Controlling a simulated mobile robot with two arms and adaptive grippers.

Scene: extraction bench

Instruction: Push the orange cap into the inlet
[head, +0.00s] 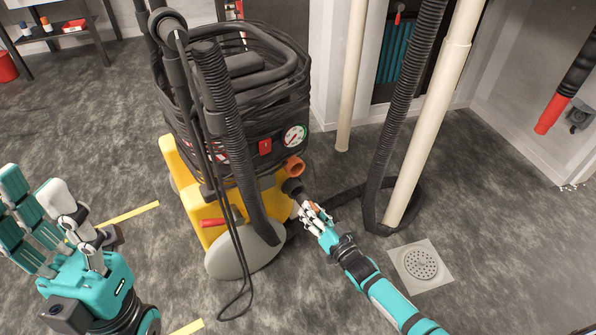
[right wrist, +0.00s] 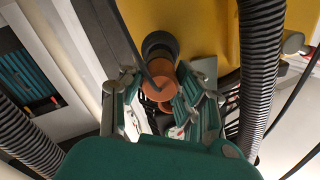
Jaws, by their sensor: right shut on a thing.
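The orange cap (right wrist: 161,74) is between the fingers of my right gripper (right wrist: 150,105) in the right wrist view. In the head view my right gripper (head: 316,214) is at the machine's front right side, its fingers hiding most of the cap. The dark round inlet (head: 292,187) sticks out of the machine just beyond the fingertips. In the wrist view the inlet's dark rim (right wrist: 159,41) shows right behind the cap. I cannot tell whether the cap is inside it. My left gripper (head: 48,215) is open and empty at the left.
The yellow and grey extraction machine (head: 190,214) stands on the floor, with black hoses coiled on top. An orange round port (head: 294,166) sits above the inlet. A cream pipe (head: 425,130) and a black hose (head: 405,100) stand at the right. A floor drain (head: 421,264) lies near my right arm.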

